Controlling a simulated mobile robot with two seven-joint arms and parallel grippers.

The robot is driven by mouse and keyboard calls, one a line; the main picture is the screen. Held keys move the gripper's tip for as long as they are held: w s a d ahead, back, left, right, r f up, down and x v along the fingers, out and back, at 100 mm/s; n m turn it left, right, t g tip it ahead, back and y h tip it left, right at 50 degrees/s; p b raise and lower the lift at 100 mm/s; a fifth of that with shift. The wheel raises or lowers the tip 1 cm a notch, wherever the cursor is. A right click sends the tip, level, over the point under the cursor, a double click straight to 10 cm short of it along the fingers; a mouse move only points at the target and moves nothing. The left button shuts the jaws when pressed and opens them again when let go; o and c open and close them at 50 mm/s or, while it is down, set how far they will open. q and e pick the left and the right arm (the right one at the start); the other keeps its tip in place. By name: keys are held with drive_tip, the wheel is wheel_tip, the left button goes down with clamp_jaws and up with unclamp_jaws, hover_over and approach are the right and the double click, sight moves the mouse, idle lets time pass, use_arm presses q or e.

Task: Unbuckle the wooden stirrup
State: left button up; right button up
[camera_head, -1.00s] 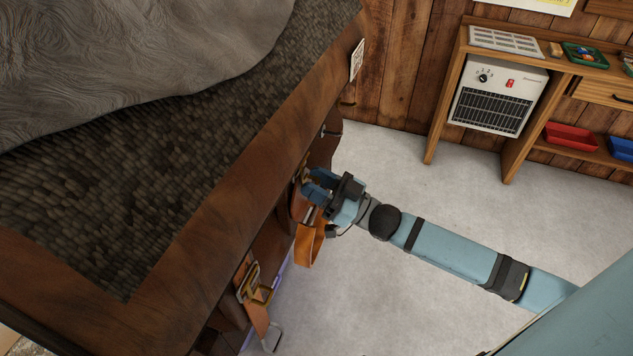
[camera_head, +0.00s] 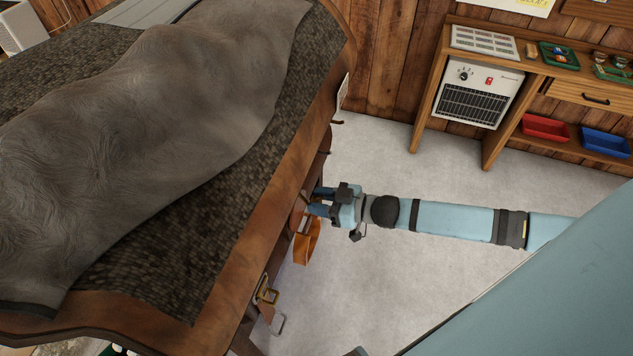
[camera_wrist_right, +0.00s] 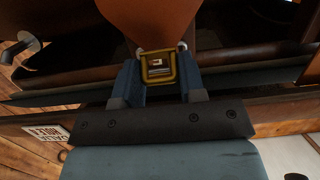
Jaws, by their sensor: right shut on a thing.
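My right gripper (camera_head: 314,201) reaches in from the right to the side of the wood-edged bench. In the right wrist view its two blue fingers (camera_wrist_right: 160,85) are closed on a brass buckle (camera_wrist_right: 159,66) at the end of a brown leather piece (camera_wrist_right: 155,20). An orange-tan loop (camera_head: 306,243) hangs just below the gripper; I cannot tell whether it is the wooden stirrup. Nearer, a second brass buckle (camera_head: 267,291) hangs on a strap with a pale metal piece (camera_head: 278,324) below it. The bench edge partly hides these straps. My left gripper is not in view.
A grey hide-like cover (camera_head: 150,130) lies on the dark woven bench top (camera_head: 190,260). The pale floor (camera_head: 390,160) to the right is open. A white heater (camera_head: 480,93) stands under a wooden desk at the back, near red (camera_head: 546,127) and blue (camera_head: 606,143) trays.

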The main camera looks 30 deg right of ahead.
wheel_tip(320, 180, up, 6)
drive_tip(key=g+h+p, duration=0.7)
drive_tip(key=g+p, duration=0.1)
drive_tip(key=p, duration=0.8)
drive_tip(key=shift+s+d+g+h, duration=0.1)
drive_tip(key=shift+g+h, duration=0.2)
drive_tip(key=o, duration=0.8)
drive_tip(key=shift+o, duration=0.2)
